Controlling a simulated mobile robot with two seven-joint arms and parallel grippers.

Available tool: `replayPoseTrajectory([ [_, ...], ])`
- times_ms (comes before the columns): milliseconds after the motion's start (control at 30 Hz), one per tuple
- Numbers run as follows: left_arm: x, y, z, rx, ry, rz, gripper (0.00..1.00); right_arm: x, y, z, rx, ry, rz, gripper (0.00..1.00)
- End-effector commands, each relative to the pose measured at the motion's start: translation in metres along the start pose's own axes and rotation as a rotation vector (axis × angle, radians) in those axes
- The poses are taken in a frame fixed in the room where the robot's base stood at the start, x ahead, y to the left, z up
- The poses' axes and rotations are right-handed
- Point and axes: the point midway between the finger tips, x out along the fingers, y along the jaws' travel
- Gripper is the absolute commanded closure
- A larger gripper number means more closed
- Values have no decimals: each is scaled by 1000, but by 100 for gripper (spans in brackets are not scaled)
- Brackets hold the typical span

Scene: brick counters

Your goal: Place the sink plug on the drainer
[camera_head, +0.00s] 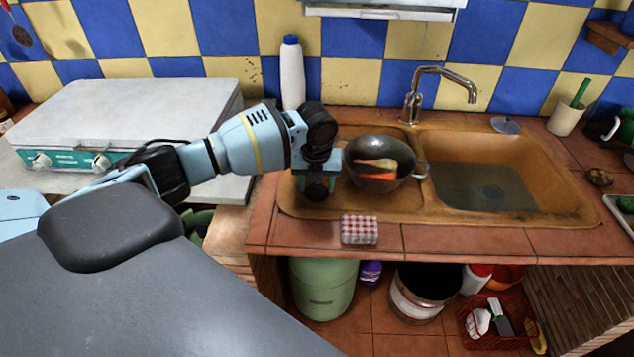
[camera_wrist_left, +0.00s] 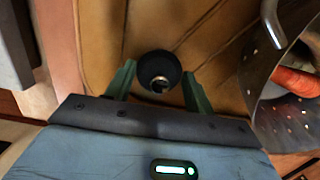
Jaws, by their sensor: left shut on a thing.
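The sink plug (camera_wrist_left: 158,72) is a small black round piece with a metal ring at its middle. In the left wrist view it sits between the two green fingers of my left gripper (camera_wrist_left: 158,88), which is shut on it. In the head view my left gripper (camera_head: 317,184) points down over the left part of the drainer (camera_head: 330,208), the ribbed tan board left of the basin. I cannot tell whether the plug touches the drainer. My right gripper is not in view.
A metal colander (camera_head: 372,181) with carrots stands on the drainer, close to the right of my gripper. The basin (camera_head: 480,190) and tap (camera_head: 412,102) are further right. A white bottle (camera_head: 292,75) stands behind. A red checked box (camera_head: 359,230) is at the counter's front edge.

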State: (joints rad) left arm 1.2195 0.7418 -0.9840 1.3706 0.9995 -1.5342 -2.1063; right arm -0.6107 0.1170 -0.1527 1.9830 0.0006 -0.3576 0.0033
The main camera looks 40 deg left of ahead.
Motion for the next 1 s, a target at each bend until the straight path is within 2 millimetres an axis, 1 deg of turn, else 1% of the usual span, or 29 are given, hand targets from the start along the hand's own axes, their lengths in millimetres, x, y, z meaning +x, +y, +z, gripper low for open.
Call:
replayPoseTrajectory([
  [200,-1,0,0,0,-1,-1,70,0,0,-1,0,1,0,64],
  [367,3,0,0,-1,0,-1,70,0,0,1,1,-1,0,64],
  [400,3,0,0,-1,-1,-1,41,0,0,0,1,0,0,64],
  [433,3,0,0,-1,-1,-1,38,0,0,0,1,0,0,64],
  [767,0,0,1,-1,-2,-1,38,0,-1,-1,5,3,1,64],
  [867,-10,0,1,-1,-4,-2,38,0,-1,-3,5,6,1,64],
  [1000,-34,0,2,-1,-7,-4,38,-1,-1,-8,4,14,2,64],
])
